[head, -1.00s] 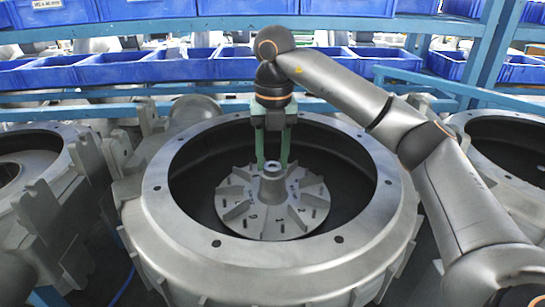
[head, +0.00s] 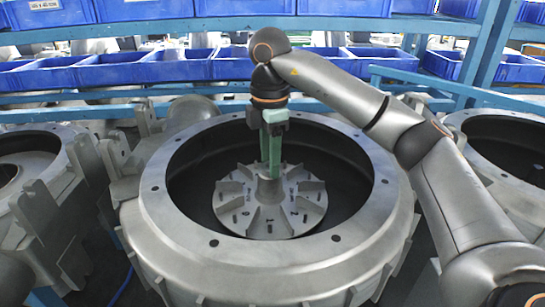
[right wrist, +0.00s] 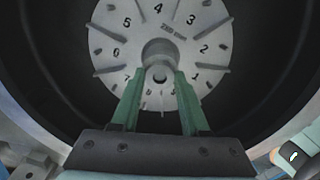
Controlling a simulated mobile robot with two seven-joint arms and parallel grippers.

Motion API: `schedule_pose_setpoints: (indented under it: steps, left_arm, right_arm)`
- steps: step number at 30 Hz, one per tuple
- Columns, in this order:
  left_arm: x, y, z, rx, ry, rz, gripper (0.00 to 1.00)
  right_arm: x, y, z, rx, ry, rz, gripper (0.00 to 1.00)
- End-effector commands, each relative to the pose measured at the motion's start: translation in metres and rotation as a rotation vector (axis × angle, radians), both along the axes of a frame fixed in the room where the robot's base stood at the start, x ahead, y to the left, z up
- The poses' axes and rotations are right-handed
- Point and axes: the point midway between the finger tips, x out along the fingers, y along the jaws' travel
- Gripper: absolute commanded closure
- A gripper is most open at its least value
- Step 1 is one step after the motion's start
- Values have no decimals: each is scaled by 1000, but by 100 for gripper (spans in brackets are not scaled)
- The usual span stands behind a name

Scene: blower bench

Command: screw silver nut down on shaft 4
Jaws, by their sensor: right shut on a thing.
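My right gripper (head: 269,174) reaches down into the middle housing, its green fingers at the central hub of a grey finned disc (head: 240,215). In the right wrist view, the fingertips (right wrist: 159,74) sit either side of a small silver ring with a dark hole, which I take for the silver nut (right wrist: 160,73). The gripper is shut on it. The nut is at the hub's centre; how far down it sits I cannot tell. The disc (right wrist: 115,40) bears numbers around it, with a 4 near the top of that view. My left gripper is not in view.
The housing's wide bolted rim (head: 160,222) surrounds the disc and my gripper. Other housings stand close at left (head: 60,180) and right (head: 505,125). Blue bins (head: 110,70) line a blue rack behind. There is open dark space between disc and housing wall.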

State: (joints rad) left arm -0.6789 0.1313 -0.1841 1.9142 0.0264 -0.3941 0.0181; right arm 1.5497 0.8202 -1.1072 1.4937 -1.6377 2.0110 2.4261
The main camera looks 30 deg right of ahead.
Motion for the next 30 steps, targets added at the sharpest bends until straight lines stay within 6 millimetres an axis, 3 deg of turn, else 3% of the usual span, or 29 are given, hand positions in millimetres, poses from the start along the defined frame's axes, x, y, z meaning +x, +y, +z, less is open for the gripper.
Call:
schedule_pose_setpoints:
  steps: [10, 20, 21, 24, 30]
  left_arm:
    - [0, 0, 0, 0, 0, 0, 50]
    - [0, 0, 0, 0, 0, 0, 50]
    - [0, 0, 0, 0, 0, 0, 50]
    - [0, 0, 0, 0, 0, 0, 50]
    - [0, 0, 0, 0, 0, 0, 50]
  right_arm:
    - [0, 2, -1, 4, 4, -416, 100]
    - [-1, -1, 0, -1, 5, -481, 100]
    - [-1, -1, 0, -2, 5, -481, 55]
    - [-1, -1, 0, -1, 4, -481, 46]
    - [0, -1, 1, 1, 0, -479, 46]
